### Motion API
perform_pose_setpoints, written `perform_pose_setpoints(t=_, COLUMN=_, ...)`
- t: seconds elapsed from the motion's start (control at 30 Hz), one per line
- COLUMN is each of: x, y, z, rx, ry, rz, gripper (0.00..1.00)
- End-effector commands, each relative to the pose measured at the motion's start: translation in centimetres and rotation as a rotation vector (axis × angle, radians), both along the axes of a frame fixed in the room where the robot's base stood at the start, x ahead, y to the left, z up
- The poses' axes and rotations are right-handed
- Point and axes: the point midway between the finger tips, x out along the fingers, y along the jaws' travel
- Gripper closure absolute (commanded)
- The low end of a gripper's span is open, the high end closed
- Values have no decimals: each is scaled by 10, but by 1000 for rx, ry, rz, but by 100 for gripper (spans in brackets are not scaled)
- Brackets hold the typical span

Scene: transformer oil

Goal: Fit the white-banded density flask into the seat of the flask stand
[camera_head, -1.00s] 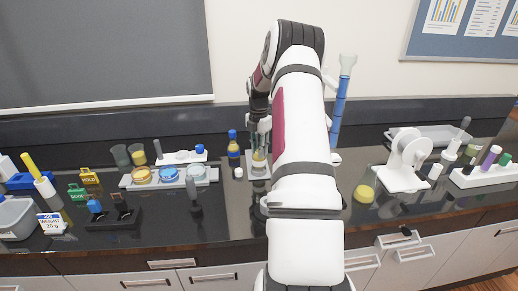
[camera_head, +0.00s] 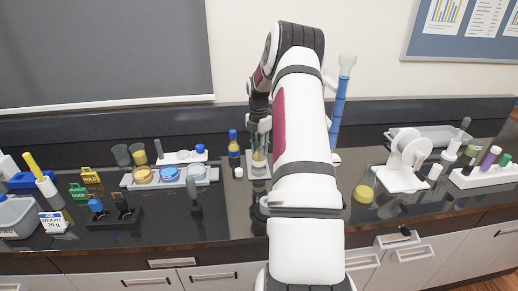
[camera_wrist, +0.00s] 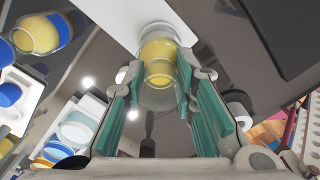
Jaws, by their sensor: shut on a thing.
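My gripper (camera_head: 259,143) is shut on a clear flask with yellow liquid (camera_wrist: 158,65), its teal finger pads on either side of the glass. The flask also shows below the fingers in the head view (camera_head: 259,159). I cannot make out its white band clearly. A white plate (camera_wrist: 125,18), which looks like the base of the flask stand, lies under and beyond the flask in the wrist view. It also shows under the flask in the head view (camera_head: 254,172). The seat is hidden, and I cannot tell whether the flask touches the plate or is above it.
A blue-capped bottle of yellow liquid (camera_head: 233,148) and a small white cap (camera_head: 238,172) stand just left of the gripper. A tray of dishes (camera_head: 215,173) lies farther left. A tall blue cylinder (camera_head: 339,105) rises behind my arm. A yellow-filled beaker (camera_head: 364,192) stands right.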

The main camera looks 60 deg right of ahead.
Motion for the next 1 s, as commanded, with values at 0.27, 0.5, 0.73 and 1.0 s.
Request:
perform_pose_setpoints(t=0.27, x=0, y=0, z=-2, rx=0, ry=0, rz=0, gripper=100)
perform_pose_setpoints(t=0.5, x=0, y=0, z=-7, rx=0, ry=0, rz=0, gripper=100)
perform_pose_setpoints(t=0.73, x=0, y=0, z=-13, rx=0, ry=0, rz=0, gripper=100)
perform_pose_setpoints(t=1.0, x=0, y=0, z=-19, rx=0, ry=1, rz=0, gripper=100)
